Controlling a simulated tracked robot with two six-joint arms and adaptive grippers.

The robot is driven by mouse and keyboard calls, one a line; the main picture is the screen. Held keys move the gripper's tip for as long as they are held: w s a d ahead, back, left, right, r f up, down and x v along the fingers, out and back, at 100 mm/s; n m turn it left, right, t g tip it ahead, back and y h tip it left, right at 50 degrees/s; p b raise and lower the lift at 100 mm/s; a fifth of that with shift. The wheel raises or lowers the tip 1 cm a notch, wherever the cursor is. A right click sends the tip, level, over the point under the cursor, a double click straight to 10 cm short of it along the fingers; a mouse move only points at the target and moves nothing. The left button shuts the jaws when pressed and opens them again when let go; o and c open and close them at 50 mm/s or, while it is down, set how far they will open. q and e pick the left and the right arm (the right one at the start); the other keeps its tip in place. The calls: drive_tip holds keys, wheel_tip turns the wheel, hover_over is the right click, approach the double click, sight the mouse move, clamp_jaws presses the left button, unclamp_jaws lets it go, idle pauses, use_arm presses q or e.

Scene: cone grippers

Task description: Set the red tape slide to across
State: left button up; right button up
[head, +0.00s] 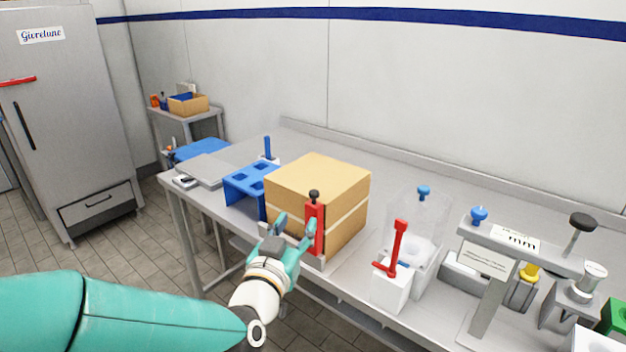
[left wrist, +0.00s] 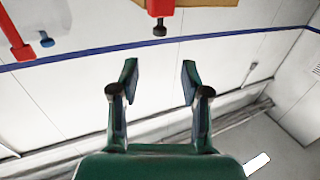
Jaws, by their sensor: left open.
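The red tape slide (head: 315,232) is an upright red bar with a black knob (head: 314,195) on top, at the front of a taped cardboard box (head: 318,180). In the left wrist view the red slide (left wrist: 160,8) and its knob show at the top edge, beyond the fingertips. My left gripper (head: 294,226) is open and empty, close in front of the slide and overlapping its left side in the head view. In the left wrist view its two fingers (left wrist: 158,82) stand wide apart with nothing between them. Whether a finger touches the slide I cannot tell. My right gripper is not in view.
A blue stand (head: 246,184) is left of the box. Right of it, a red lever (head: 400,243) rises from a white block (head: 391,290), beside a clear container (head: 418,225). A grey press-like fixture (head: 492,300) is further right. The bench behind the box is clear.

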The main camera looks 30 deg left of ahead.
sight(313, 196)
use_arm(q)
drive_tip(key=p+x, duration=0.3)
drive_tip(key=x, duration=0.9)
drive_tip(key=shift+w+a+f, duration=0.1)
drive_tip(key=shift+w, duration=0.2)
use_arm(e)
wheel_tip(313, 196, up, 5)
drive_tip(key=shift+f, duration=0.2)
use_arm(q)
clamp_jaws()
